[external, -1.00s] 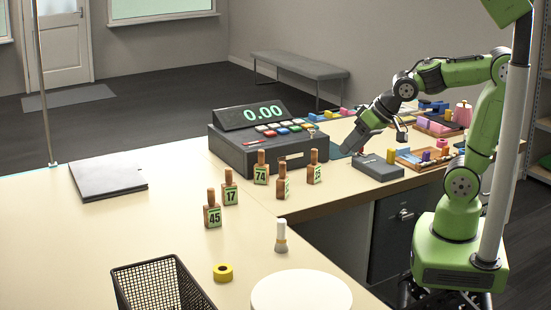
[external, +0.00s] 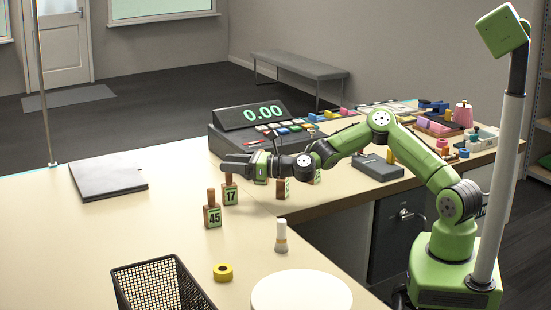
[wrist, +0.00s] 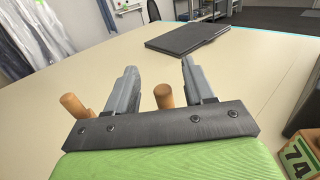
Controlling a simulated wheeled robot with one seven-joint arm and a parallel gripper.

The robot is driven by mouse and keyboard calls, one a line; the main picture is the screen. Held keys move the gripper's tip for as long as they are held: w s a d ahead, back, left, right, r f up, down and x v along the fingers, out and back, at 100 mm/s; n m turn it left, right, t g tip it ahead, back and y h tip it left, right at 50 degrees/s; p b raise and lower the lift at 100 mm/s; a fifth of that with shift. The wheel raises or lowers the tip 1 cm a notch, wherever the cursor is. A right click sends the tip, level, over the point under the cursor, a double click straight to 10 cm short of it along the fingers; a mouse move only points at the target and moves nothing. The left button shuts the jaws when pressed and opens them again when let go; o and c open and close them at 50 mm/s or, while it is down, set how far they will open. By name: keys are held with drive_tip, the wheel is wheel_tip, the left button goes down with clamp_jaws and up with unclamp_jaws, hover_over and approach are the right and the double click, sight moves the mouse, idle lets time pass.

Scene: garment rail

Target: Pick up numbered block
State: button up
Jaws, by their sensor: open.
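Several numbered wooden blocks with round pegs stand on the counter. Block 17 (external: 230,195) is just below my gripper (external: 236,164) in the external view, and block 45 (external: 212,216) is nearer the camera. In the wrist view my gripper (wrist: 158,66) is open. A wooden peg (wrist: 164,97), apparently block 17's, shows between the fingers, closer to the right one. Another peg (wrist: 76,106) is outside the left finger. Block 74 (wrist: 300,156) is at the right edge of the wrist view; my arm hides it in the external view. Another block (external: 282,190) shows below my wrist.
A cash register (external: 250,118) stands behind my arm. A grey folder (external: 108,176) lies to the left, with clear counter around it.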

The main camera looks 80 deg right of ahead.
sight(233, 185)
wheel_tip(233, 185, down, 5)
drive_tip(key=shift+b, duration=1)
drive_tip(key=w, duration=0.3)
drive_tip(key=shift+a+r, duration=0.3)
drive_tip(key=shift+r, duration=0.1)
drive_tip(key=shift+d, duration=0.1)
clamp_jaws()
